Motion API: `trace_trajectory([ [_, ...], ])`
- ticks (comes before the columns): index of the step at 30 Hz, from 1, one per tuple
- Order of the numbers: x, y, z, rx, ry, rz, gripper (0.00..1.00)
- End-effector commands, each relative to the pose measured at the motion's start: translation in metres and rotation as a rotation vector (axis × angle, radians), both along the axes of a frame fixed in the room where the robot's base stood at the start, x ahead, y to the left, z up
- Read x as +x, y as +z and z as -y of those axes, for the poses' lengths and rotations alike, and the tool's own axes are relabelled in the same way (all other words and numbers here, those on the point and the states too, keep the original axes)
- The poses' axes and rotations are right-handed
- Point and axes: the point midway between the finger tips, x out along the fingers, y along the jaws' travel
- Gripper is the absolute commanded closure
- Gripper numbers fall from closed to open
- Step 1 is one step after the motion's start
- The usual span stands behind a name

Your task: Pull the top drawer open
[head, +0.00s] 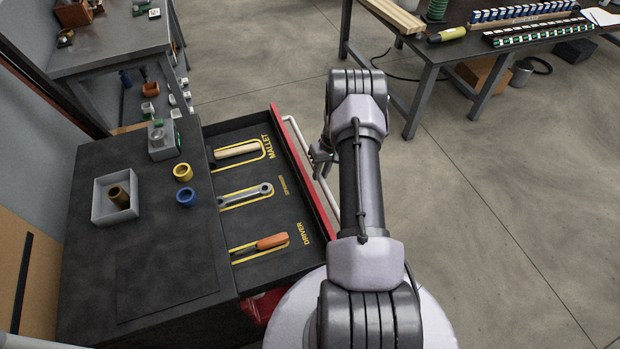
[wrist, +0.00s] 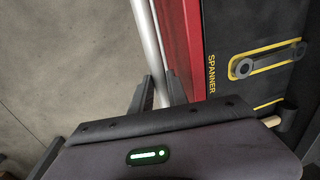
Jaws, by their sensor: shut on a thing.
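The top drawer (head: 280,213) stands pulled out from the dark cabinet (head: 95,262), with its red front facing right. Inside it lie a mallet (head: 237,151), a spanner (head: 246,195) and an orange-handled driver (head: 272,242) in yellow-outlined places. A pale bar handle (head: 312,165) runs along the drawer front and also shows in the wrist view (wrist: 147,40). My gripper (head: 322,152) is at the handle, and in the wrist view its fingers (wrist: 161,92) are shut around the bar. My arm hides part of the floor to the right.
On the cabinet top are a grey tray with a brown cup (head: 119,195), a yellow ring (head: 183,172), a blue ring (head: 186,197) and a small grey device (head: 163,139). A workbench (head: 440,50) stands at the back right. The floor (head: 500,200) right of the arm is clear.

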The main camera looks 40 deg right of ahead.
Motion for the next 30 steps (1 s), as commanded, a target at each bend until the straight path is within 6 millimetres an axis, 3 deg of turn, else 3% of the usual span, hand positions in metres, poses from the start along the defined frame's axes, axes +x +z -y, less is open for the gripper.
trace_trajectory([
  [7, -0.005, 0.0, 0.015, -0.003, 0.0, 0.002, 1.0],
  [21, -0.006, 0.001, 0.017, -0.002, 0.0, 0.003, 1.0],
  [22, -0.006, 0.001, 0.017, -0.002, 0.0, 0.003, 0.76],
  [24, -0.006, 0.001, 0.017, -0.002, 0.0, 0.003, 0.63],
  [25, -0.006, 0.001, 0.017, -0.002, 0.0, 0.003, 0.59],
  [30, -0.006, 0.001, 0.017, -0.001, 0.0, 0.002, 0.59],
])
